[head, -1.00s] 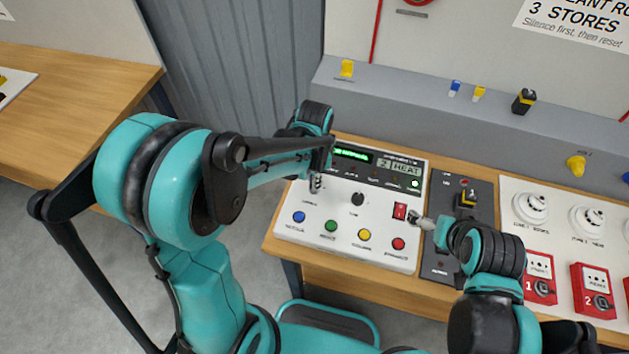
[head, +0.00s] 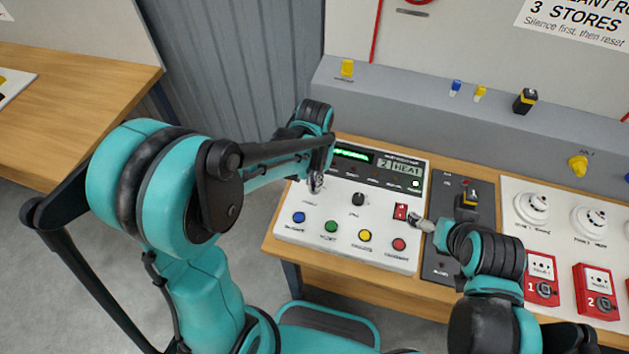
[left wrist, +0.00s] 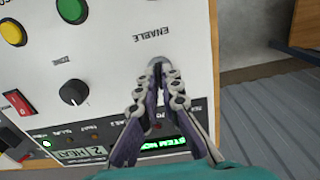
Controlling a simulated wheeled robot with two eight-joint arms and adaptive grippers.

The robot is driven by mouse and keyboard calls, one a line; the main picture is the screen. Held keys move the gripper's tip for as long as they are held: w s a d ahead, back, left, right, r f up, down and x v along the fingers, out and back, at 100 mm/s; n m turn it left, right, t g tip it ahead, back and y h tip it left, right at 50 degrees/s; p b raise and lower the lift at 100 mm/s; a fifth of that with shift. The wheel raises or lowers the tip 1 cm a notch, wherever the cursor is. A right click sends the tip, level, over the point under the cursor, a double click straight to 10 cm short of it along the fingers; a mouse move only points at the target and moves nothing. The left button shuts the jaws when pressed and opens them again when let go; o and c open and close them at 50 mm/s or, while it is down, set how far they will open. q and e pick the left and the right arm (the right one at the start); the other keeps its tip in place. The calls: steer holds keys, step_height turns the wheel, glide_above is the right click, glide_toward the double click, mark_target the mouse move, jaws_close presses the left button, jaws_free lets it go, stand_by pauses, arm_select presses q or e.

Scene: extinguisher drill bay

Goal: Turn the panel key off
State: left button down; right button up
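The white control panel (head: 290,232) lies on the wooden bench. My left gripper (head: 316,188) is over its left part. In the left wrist view, the left fingertips (left wrist: 157,70) come together beside the ENABLE label (left wrist: 152,33), closed on what appears to be the panel key. The fingers hide the key almost wholly, so its angle cannot be read. My right gripper (head: 416,221) is by the panel's right edge, just right of the red rocker switch (head: 400,212). It is too small to tell whether it is open.
The panel bears a black knob (head: 358,199), blue (head: 299,217), green (head: 331,227), yellow (head: 364,235) and red (head: 398,244) buttons, and a lit green display (head: 352,153). A dark unit (head: 440,267) stands right of it. Red call points (head: 541,280) and white detectors (head: 532,206) are further right.

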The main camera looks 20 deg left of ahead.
arm_select(q)
steer(key=shift+n, duration=0.3)
steer(key=c, duration=1.7)
jaws_free()
step_height(320, 180, up, 12)
steer(key=shift+r, duration=0.1)
steer(key=s+a+f+t+b, duration=0.1)
steer(key=s+t, duration=0.1)
steer(key=s, duration=0.1)
steer(key=s+a+f+t+b, duration=0.1)
steer(key=s+a+f+t, duration=0.1)
steer(key=s, duration=0.2)
steer(key=s+a+f+t+b, duration=0.1)
steer(key=s+a+t+b, duration=0.1)
steer(key=s+t, duration=0.1)
steer(key=shift+s+f, duration=0.2)
steer(key=shift+f, duration=0.1)
